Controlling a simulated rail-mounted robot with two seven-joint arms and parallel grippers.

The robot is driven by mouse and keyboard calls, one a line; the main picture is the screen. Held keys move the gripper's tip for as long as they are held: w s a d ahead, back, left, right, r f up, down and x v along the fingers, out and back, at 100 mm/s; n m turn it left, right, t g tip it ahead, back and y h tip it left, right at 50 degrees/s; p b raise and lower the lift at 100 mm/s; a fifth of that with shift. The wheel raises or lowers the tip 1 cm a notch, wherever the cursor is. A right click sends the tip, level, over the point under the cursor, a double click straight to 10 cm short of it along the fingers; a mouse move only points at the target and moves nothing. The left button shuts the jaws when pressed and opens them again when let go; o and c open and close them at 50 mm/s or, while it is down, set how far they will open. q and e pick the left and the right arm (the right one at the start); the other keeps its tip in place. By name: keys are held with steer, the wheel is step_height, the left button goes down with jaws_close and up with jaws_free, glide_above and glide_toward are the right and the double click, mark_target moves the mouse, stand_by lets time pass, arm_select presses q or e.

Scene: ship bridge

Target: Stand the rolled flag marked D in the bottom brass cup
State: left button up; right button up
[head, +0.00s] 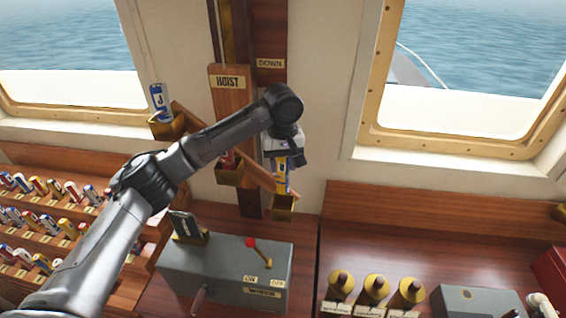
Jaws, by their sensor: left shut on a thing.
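The rolled flag (282,179), yellow with a blue part, is upright in my left gripper (283,163). Its marking is too small to read. My left gripper is shut on it from above. The bottom brass cup (283,209) is directly below, at the lower right end of the slanted hoist. The flag's lower end is at the cup's rim; I cannot tell whether it is inside or just above.
A middle brass cup (229,174) holds a reddish flag, partly behind my arm. The upper cup (168,126) holds a flag marked J (159,101). A grey box with a red-knobbed lever (251,243) stands below. A rack of rolled flags (45,215) is at left.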

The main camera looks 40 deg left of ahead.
mark_target(283, 187)
arm_select(q)
steer(key=shift+f, duration=4.65)
steer(key=shift+w, duration=0.1)
steer(key=o, duration=1)
steer(key=shift+o, duration=0.2)
steer(key=shift+r, duration=0.25)
step_height(283, 187, up, 8)
steer(key=b, duration=0.3)
steer(key=shift+f, duration=0.2)
step_height(283, 187, up, 4)
steer(key=shift+r, duration=0.1)
steer(key=shift+r+p, duration=0.3)
steer(key=shift+r, duration=0.45)
